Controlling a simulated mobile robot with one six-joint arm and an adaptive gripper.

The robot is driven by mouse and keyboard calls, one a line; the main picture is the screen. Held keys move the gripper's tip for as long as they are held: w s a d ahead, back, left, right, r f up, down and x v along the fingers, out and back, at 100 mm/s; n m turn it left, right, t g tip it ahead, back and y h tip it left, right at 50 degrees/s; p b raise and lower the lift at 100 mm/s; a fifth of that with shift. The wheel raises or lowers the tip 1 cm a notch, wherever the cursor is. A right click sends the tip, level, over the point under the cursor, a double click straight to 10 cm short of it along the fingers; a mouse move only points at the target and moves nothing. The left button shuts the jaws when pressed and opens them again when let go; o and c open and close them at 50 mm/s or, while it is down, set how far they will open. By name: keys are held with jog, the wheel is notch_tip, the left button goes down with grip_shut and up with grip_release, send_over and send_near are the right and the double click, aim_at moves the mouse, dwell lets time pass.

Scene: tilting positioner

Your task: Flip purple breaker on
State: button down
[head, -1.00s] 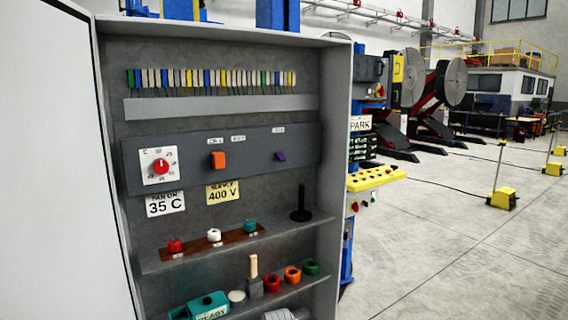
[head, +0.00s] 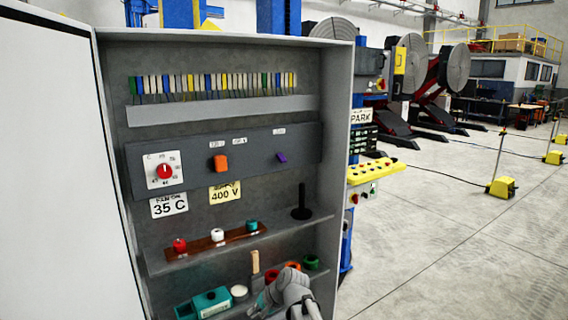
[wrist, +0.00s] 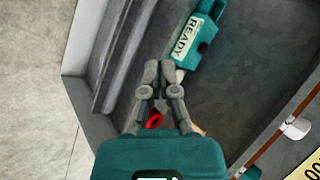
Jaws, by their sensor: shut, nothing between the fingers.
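The purple breaker (head: 281,157) is a small tilted toggle on the dark panel inside the open cabinet, right of the orange breaker (head: 220,161). My gripper (wrist: 160,72) is shut and empty in the wrist view, with a red ring (wrist: 154,119) partly hidden behind its fingers. In the head view my arm's end shows low at the cabinet's bottom shelf, below and apart from the purple breaker. The fingertips are hard to make out there. The purple breaker is not seen in the wrist view.
A shelf above my gripper holds a black upright post (head: 302,203) and a brown strip with red, white and teal knobs (head: 212,240). The bottom shelf holds a teal READY device (head: 211,300), a wooden-handled item (head: 255,262) and a green ring (head: 311,262). The cabinet's right wall (head: 338,150) stands beside.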

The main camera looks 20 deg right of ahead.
jog(key=w+d+r+m+t+y+p, duration=0.25)
jog(key=w+r+m+t+p, duration=0.2)
jog(key=w+r, duration=0.4)
jog(key=m+t+h+p, duration=0.4)
jog(key=m+t+p, duration=0.6)
jog(key=m, duration=1.2)
send_near(281, 158)
notch_tip(281, 158, down, 4)
jog(key=b, duration=0.1)
jog(key=shift+s+d+r+n+t, duration=0.25)
jog(key=shift+d+n+t, duration=0.1)
jog(key=shift+d, duration=0.1)
jog(key=p+x, duration=0.1)
jog(key=x, duration=0.9)
jog(key=shift+p, duration=0.3)
jog(key=shift+d+p, duration=0.2)
jog(key=shift+p, duration=0.25)
